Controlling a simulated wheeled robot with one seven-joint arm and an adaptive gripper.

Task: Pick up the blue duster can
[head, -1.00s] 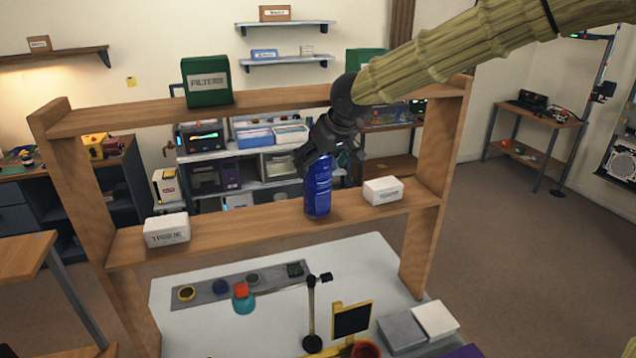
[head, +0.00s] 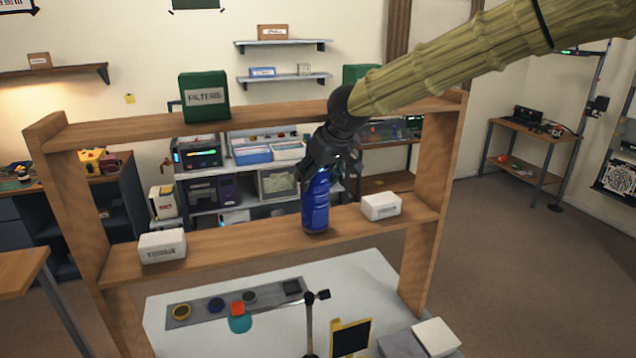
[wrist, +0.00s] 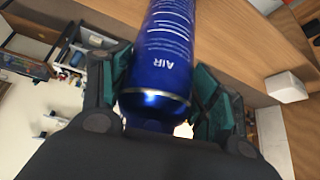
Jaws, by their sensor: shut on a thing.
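The blue duster can (head: 316,205) stands at the lower wooden shelf (head: 225,236), between two white boxes. In the wrist view the can (wrist: 165,60) lies between the fingers, with the word AIR on its side. My gripper (head: 322,172) is shut on the can's upper part from above; its teal finger pads (wrist: 165,95) are on both sides of it. In the head view the can's base is at or very close to the shelf board; I cannot tell whether it touches. The can's top is hidden by the gripper.
A white tissue box (head: 162,246) is left of the can and another white box (head: 381,206) is close on its right. A green filters box (head: 204,97) stands on the upper shelf board (head: 270,107).

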